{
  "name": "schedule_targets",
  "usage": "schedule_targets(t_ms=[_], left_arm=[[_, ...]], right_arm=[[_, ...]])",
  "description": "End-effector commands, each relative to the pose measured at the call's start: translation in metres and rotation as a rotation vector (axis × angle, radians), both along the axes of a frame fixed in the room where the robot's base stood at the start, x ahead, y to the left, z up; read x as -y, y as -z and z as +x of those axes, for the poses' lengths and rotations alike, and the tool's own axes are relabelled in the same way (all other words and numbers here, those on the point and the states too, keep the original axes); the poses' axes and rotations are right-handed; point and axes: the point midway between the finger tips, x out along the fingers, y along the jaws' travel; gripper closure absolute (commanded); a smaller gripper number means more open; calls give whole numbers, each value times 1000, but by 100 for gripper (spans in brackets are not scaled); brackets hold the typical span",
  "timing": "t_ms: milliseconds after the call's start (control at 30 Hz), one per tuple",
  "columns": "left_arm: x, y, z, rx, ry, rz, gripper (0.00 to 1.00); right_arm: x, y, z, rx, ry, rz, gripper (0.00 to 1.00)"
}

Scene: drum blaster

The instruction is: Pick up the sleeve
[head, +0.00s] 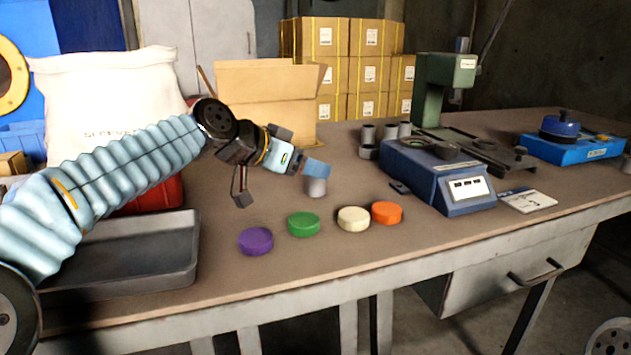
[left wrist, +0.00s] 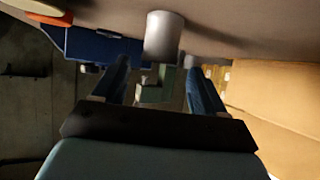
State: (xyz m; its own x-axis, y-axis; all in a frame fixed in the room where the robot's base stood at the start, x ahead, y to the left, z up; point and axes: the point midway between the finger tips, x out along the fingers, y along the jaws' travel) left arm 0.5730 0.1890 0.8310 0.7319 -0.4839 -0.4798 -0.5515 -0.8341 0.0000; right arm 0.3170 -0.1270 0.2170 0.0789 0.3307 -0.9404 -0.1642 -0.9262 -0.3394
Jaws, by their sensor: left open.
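A small grey cylinder (head: 316,187), which looks like the sleeve, stands upright on the table below the blue fingers of my left gripper (head: 315,168). The fingers hide its top in the head view. The left gripper is open and empty. In the left wrist view, which is upside down, the sleeve (left wrist: 163,36) stands ahead of the spread fingertips (left wrist: 158,68), roughly centred between them. I cannot tell how large the gap is. Several similar grey cylinders (head: 367,134) stand farther back by the blue machine. My right gripper is not in view.
Purple (head: 255,241), green (head: 303,223), cream (head: 353,219) and orange (head: 386,212) discs lie in front of the sleeve. A blue scale-like device (head: 465,193) is to the right. An open cardboard box (head: 265,88) stands behind, and a grey tray (head: 125,257) lies left.

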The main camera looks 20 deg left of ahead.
Motion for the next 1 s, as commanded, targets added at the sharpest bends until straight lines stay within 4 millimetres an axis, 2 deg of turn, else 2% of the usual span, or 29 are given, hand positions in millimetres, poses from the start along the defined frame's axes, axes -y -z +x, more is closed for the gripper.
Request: schedule_targets(t_ms=[233,367,633,1000], left_arm=[[16,24,20,-3,1,0,28],[24,30,33,-2,0,-1,28],[25,31,35,0,0,0,28],[25,31,35,0,0,0,85]], right_arm=[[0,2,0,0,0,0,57],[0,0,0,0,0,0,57],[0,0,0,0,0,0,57],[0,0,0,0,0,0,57]])
